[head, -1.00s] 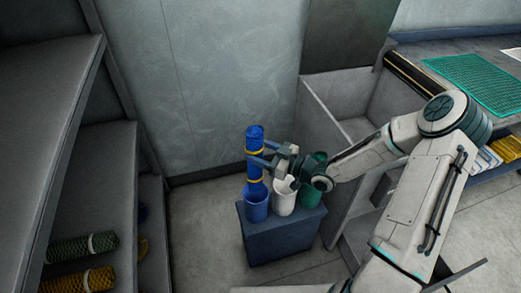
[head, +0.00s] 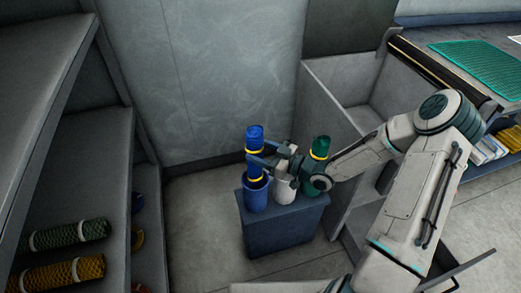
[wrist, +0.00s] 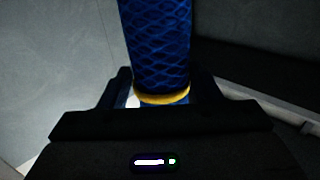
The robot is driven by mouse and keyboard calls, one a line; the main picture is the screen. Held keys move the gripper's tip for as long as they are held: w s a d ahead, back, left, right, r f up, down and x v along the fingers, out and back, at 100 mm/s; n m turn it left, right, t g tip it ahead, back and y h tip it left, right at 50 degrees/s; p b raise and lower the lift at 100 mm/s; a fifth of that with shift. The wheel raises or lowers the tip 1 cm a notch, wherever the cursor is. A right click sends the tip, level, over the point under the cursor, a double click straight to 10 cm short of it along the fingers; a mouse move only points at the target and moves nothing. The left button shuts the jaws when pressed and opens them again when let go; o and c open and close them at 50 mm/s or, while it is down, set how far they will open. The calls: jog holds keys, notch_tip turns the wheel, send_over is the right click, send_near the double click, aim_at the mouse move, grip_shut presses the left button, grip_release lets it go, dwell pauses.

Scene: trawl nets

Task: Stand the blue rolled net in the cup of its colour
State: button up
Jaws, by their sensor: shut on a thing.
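The blue rolled net (head: 254,134), with yellow bands, stands upright in the head view at the blue cup (head: 256,199). Its lower end appears to be inside the cup, with the lower band near the rim; the bottom is hidden. My gripper (head: 256,160) is shut on the blue rolled net around its middle, above the cup. In the wrist view the net (wrist: 155,45) rises between the jaws, with a yellow band (wrist: 163,97) close to them.
The cups stand on a blue-grey box (head: 285,229). A white cup (head: 282,188) is beside the blue one, and a green rolled net (head: 319,146) stands at the right end. A shelf at left holds a green net (head: 68,235) and a yellow net (head: 62,273). Grey walls are close behind.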

jog(key=shift+f+b, duration=1.9)
jog(key=shift+f, duration=0.65)
jog(key=o, duration=1.4)
jog(key=p+v, duration=0.1)
jog(key=v, duration=1.3)
